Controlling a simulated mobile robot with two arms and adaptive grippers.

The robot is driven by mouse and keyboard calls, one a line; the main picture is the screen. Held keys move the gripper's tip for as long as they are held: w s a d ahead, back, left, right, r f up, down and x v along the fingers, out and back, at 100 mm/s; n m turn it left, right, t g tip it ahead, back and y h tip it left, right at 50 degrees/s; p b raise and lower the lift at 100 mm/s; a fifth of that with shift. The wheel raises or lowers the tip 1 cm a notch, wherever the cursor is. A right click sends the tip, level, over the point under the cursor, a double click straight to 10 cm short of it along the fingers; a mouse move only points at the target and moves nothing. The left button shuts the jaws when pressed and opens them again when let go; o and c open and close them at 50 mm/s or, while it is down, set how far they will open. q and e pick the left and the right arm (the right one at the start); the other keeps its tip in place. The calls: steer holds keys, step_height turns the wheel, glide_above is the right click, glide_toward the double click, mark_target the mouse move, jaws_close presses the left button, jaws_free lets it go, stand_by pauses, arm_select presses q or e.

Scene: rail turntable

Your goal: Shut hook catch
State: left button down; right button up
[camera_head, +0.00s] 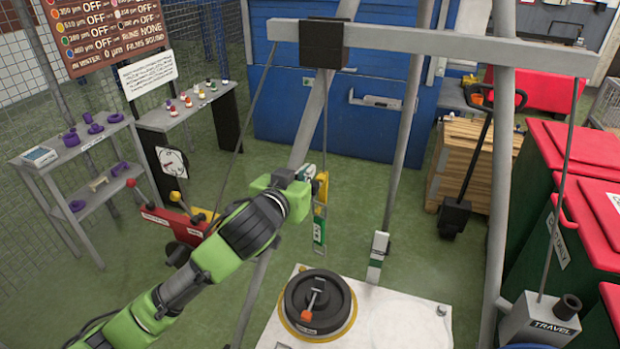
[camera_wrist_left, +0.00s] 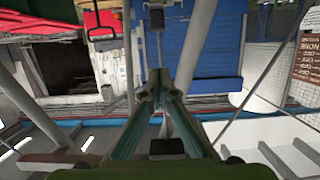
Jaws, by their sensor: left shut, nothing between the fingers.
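My left gripper (camera_head: 316,178) is at the end of the green arm, in front of a thin rod (camera_head: 325,120) that hangs from a black block (camera_head: 323,45) on the grey overhead beam (camera_head: 440,42). A yellow piece (camera_head: 322,187) and a green-and-white labelled strip (camera_head: 319,228) show just beside and below the gripper; I cannot tell whether they touch it. In the left wrist view its fingers (camera_wrist_left: 160,82) meet at the tips with nothing between them. I cannot pick out the hook catch for certain. My right gripper is not in view.
A white plate (camera_head: 395,315) with a black round turntable (camera_head: 318,302) lies below. Slanted grey posts (camera_head: 501,170) frame the area. A grey travel box (camera_head: 541,318) and green bins with red lids (camera_head: 583,150) stand right. A red lever stand (camera_head: 170,222) is left of my arm.

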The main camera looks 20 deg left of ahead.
mark_target(315, 187)
arm_select(q)
steer(key=x, duration=0.2)
steer(key=shift+w+p, duration=0.35)
steer(key=shift+p, duration=0.05)
step_height(315, 187, down, 3)
steer(key=shift+s+r+p, duration=0.1)
steer(key=shift+p, duration=0.25)
steer(key=shift+s+f, duration=0.1)
steer(key=shift+f, duration=0.55)
